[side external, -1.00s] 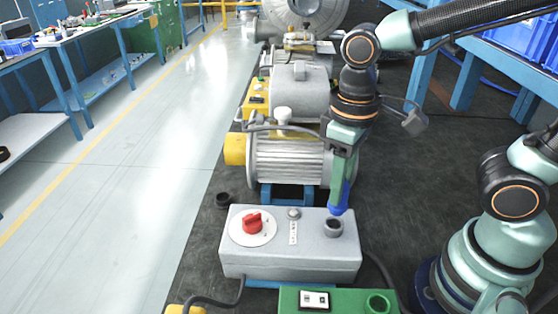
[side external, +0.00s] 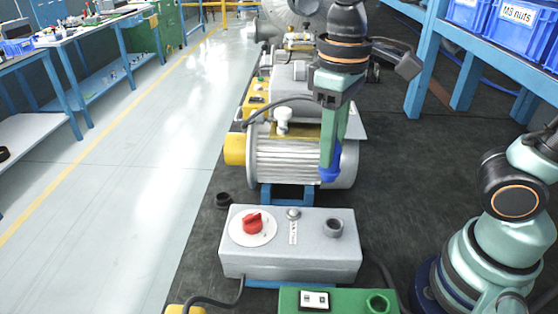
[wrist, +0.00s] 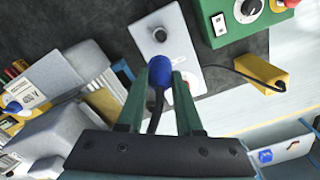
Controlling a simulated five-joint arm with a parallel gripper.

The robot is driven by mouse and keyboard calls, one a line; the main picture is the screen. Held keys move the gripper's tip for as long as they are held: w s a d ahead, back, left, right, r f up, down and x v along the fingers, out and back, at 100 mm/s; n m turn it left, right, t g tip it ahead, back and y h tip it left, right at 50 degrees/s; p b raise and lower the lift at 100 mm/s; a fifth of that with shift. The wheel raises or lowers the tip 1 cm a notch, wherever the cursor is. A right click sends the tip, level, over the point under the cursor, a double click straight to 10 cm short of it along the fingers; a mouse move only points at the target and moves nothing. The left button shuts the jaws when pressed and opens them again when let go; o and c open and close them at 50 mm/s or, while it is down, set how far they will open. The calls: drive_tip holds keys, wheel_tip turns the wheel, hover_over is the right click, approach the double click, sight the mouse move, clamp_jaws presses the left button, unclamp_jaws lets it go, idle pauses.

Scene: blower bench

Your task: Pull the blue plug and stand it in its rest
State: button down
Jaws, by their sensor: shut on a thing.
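The blue plug (side external: 330,174) is held in my gripper (side external: 331,160), tip pointing down, above and behind the grey box (side external: 290,262). In the wrist view the plug (wrist: 160,72) sits between the two green fingers, with its dark cable running back below. The dark round socket (side external: 333,228) on top of the grey box is empty; it also shows in the wrist view (wrist: 160,35). A dark ring-shaped holder (side external: 223,200) stands on the dark mat left of the box. I cannot tell which is the rest.
A red knob (side external: 252,222) and a small grey button stand on the grey box. The green box (side external: 340,293) is in front. A finned motor (side external: 283,158) is close behind my gripper.

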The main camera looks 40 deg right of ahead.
drive_tip(key=w+a+f, duration=0.1)
drive_tip(key=w+a, duration=0.2)
drive_tip(key=w, duration=1)
drive_tip(key=w+a, duration=0.3)
drive_tip(key=w, duration=1.1)
wheel_tip(320, 180, down, 14)
drive_tip(key=shift+s+r, duration=0.2)
drive_tip(key=shift+r, duration=0.05)
drive_tip(key=shift+n, duration=0.3)
drive_tip(key=shift+f, duration=2.2)
drive_tip(key=shift+f, duration=1.25)
drive_tip(key=c, duration=0.5)
unclamp_jaws()
